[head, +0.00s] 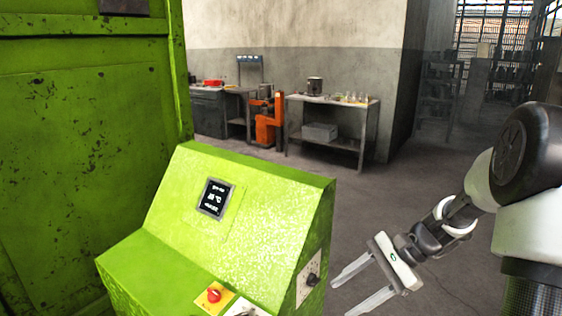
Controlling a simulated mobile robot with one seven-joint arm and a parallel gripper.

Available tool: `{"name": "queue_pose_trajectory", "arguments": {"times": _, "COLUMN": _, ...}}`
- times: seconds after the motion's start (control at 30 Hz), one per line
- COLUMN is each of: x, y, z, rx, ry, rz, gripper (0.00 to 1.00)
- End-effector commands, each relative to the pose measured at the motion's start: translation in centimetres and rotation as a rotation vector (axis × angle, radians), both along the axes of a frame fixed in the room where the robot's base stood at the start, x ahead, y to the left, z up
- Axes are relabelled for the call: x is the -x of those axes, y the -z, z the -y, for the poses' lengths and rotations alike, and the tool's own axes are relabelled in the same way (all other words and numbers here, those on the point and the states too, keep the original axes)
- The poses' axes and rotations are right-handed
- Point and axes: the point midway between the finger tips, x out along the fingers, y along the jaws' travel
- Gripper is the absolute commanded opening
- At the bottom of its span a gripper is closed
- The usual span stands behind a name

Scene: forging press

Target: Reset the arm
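My gripper (350,287) is at the lower right in the head view, at the end of my white and black arm. Its two fingers are spread apart with nothing between them, so it is open and empty. The fingers point left, toward the right side of a green control console (270,205). In the picture they lie just right of a dark knob (312,280) on the console's side plate; I cannot tell the exact gap in depth.
The console has a small dark display (215,198) and a red knob on yellow (214,295). A green machine wall (85,150) fills the left. Behind are a workbench (333,103) with glassware and an orange machine (268,125). The grey floor (375,205) between is clear.

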Motion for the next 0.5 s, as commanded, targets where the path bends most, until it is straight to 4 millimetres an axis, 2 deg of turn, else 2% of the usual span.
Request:
{"name": "queue_pose_trajectory", "arguments": {"times": 0.03, "x": 0.9, "y": -1.9, "z": -0.9, "rx": 0.087, "ry": -0.083, "rz": 0.058, "gripper": 0.53}}
{"name": "queue_pose_trajectory", "arguments": {"times": 0.23, "x": 4.9, "y": -7.7, "z": -2.7, "rx": 0.402, "ry": -0.386, "rz": 0.289, "gripper": 0.53}}
{"name": "queue_pose_trajectory", "arguments": {"times": 0.4, "x": 8.4, "y": -12.4, "z": -3.3, "rx": 0.639, "ry": -0.614, "rz": 0.509, "gripper": 0.53}}
{"name": "queue_pose_trajectory", "arguments": {"times": 0.5, "x": 10.5, "y": -14.3, "z": -3.1, "rx": 0.742, "ry": -0.715, "rz": 0.619, "gripper": 0.53}}
